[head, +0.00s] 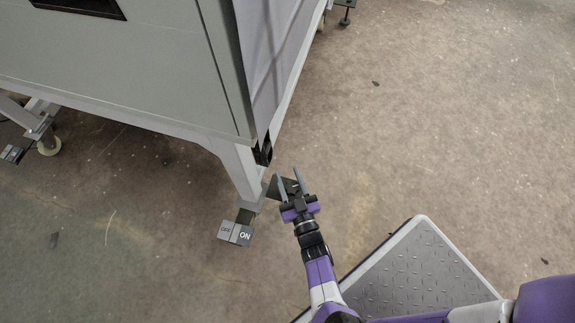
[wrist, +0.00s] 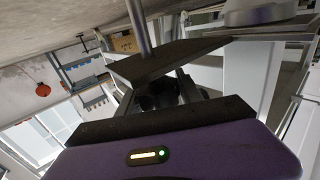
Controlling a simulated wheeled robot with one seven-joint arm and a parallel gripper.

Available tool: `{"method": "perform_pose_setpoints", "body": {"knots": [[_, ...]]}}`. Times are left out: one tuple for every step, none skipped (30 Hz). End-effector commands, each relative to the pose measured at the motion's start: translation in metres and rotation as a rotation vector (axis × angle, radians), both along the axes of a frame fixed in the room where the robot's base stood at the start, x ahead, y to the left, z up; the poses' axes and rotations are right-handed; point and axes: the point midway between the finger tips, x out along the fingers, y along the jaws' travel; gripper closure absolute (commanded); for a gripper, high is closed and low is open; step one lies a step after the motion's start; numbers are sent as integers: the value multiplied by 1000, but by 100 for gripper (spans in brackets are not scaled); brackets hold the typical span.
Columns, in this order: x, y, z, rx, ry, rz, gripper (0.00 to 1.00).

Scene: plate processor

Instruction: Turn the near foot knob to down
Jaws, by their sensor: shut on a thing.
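The near foot knob (head: 288,186) shows as a dark flat piece beside the machine's near leg (head: 246,175), low to the floor. My gripper (head: 288,174) is to the right of this leg, with its two grey fingers on either side of the dark piece, shut on it. In the wrist view a dark tilted plate (wrist: 170,58) lies across the fingers, with a grey rod (wrist: 138,25) rising from it. The exact contact between fingers and knob is partly hidden.
An OFF/ON block (head: 236,233) sits on the floor by the near leg. The grey machine body (head: 120,70) overhangs above left. Another leg with a round foot (head: 49,145) stands at far left. A ridged metal platform (head: 415,275) is at lower right.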

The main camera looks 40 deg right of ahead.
Motion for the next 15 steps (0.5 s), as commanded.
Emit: {"method": "perform_pose_setpoints", "body": {"knots": [[0, -1, 0, 5, -1, -32, 98], [0, -1, 0, 5, 0, -45, 98], [-1, -2, 0, 5, 0, -64, 98], [-1, -2, 0, 5, -1, -77, 98], [-1, -3, 0, 4, 1, -90, 98], [-1, -3, 0, 4, 0, -106, 98], [-1, -3, 0, 4, 0, -117, 98], [-1, -4, 0, 4, 1, -130, 98], [-1, -4, 0, 4, 0, -143, 98], [-1, -4, 0, 5, -1, -153, 98], [-1, -4, 0, 5, -1, -162, 98], [-2, -5, 0, 4, -1, -175, 98], [-2, -5, 0, 3, 0, -182, 98], [-2, -5, 0, 3, 0, -190, 98], [-2, -5, 0, 3, -1, -198, 98]]}}
